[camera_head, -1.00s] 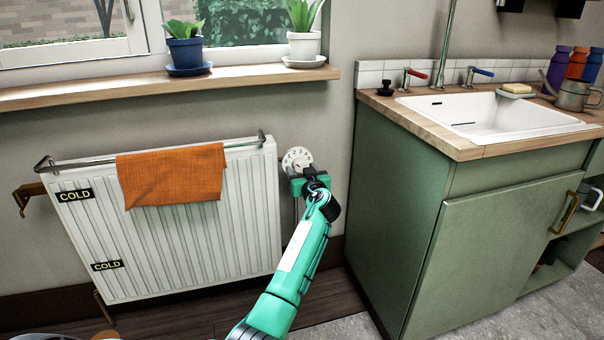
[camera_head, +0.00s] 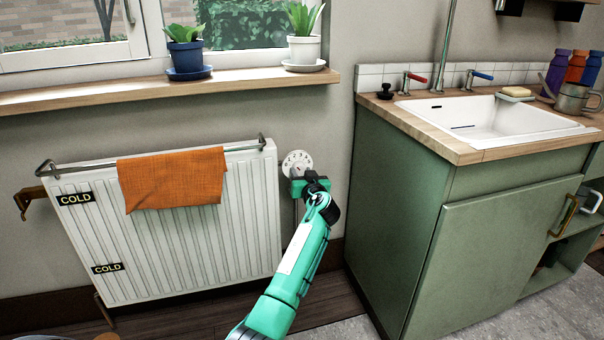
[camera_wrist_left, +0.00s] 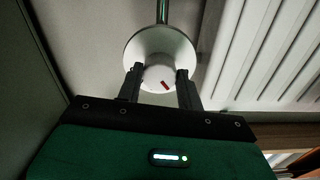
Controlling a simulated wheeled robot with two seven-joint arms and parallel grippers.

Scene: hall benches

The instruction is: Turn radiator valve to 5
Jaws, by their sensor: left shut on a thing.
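The radiator valve has a round white numbered dial (camera_head: 297,160) on the wall at the right end of the white radiator (camera_head: 255,215). The numbers are too small to read surely. In the left wrist view, the valve's white knob (camera_wrist_left: 157,77) carries a short red mark and stands in front of the round dial plate (camera_wrist_left: 160,43). My left gripper (camera_head: 301,177) is shut on the knob, one dark finger on each side; its fingertips also show in the left wrist view (camera_wrist_left: 158,75). It hides the dial's lower part in the head view. My right gripper is out of view.
An orange cloth (camera_head: 172,180) hangs over the radiator's rail. The green sink cabinet (camera_head: 430,220) stands close to the right of my left arm. Above the radiator, a wooden sill (camera_head: 130,92) carries a blue pot (camera_head: 186,56) and a white pot (camera_head: 304,48).

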